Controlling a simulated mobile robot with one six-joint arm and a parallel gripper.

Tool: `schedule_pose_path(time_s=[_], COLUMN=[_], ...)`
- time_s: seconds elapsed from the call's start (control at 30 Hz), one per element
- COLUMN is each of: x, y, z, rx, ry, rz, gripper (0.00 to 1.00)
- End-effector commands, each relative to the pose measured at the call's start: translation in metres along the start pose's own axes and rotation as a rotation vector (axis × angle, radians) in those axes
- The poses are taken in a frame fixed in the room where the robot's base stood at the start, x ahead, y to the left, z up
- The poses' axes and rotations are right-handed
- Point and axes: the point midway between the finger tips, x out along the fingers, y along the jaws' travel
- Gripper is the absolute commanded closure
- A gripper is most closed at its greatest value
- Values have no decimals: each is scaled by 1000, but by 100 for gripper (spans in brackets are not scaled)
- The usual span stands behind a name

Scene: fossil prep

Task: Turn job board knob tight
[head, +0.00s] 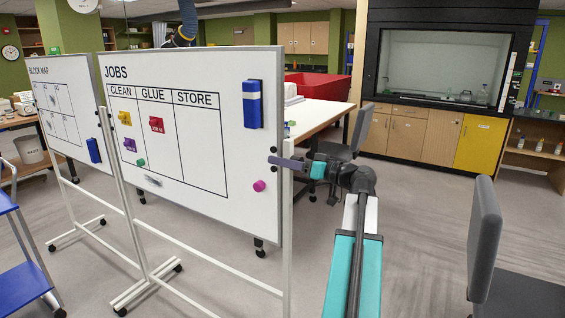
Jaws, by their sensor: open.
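The job board (205,210) is a white board headed JOBS, on a white wheeled frame. A small dark knob (273,150) shows at its right edge near the right upright. A second small dark part lies just below it, partly covered by my gripper. My gripper (272,161) comes in from the right, with its greyish-purple end at the board's right edge, beside these dark parts. Its jaws are open, but the gap between them is hard to see from this side. I cannot tell whether it touches the knob.
A blue eraser (253,104) and several coloured magnets are on the board. The block map board (70,120) stands behind at the left. A blue cart (22,283) is at the lower left. Grey chairs (487,230) stand right of my arm. Open floor (425,235) lies between.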

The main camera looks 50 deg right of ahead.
Motion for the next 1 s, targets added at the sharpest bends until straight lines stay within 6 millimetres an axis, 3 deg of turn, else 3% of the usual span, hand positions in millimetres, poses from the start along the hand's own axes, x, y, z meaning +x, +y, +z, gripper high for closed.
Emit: schedule_pose_path(time_s=[0.8, 1.0], x=[-109, -126], y=[1, 0], z=[1, 0], rx=[0, 0], ry=[2, 1], rz=[3, 1], gripper=[45, 45])
